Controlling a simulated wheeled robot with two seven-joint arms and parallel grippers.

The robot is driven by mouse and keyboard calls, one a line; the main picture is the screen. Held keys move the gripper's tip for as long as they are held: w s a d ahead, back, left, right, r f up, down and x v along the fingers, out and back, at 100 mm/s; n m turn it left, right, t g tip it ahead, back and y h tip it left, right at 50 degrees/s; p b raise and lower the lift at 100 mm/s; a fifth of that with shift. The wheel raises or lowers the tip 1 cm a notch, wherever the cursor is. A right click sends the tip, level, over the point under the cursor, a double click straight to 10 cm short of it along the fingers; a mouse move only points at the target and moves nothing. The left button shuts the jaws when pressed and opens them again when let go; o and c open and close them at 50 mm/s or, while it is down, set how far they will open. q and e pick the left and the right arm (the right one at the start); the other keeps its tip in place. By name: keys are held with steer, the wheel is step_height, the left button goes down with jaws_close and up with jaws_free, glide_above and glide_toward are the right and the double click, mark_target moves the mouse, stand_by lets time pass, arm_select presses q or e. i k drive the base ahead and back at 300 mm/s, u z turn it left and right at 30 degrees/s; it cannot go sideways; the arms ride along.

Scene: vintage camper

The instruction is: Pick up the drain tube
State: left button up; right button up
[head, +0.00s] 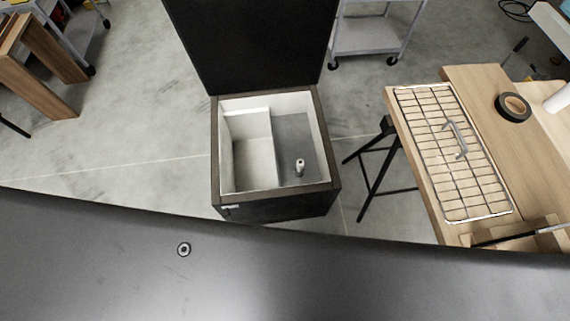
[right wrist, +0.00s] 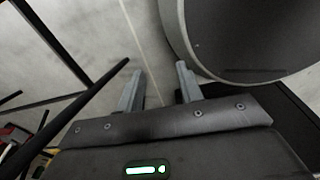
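A small pale tube with a dark top opening, which looks like the drain tube (head: 299,168), stands upright on the grey floor of an open chest (head: 332,165). It is in the right-hand part of the chest, in the head view. My right gripper (right wrist: 158,70) shows only in the right wrist view, with its two fingers apart and nothing between them. The tube is not seen in that view. My left gripper is not in view.
The chest has a raised dark lid (head: 250,45) and a pale inner step (head: 252,145). To the right, a wooden table (head: 480,85) holds a wire rack (head: 440,135) with a grey handle and black tape roll (head: 527,105). A grey cart (head: 362,35) stands behind.

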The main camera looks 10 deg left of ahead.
mark_target(300, 163)
steer(key=z, duration=2.25)
steer(key=k, duration=1.45)
steer(key=u, duration=0.3)
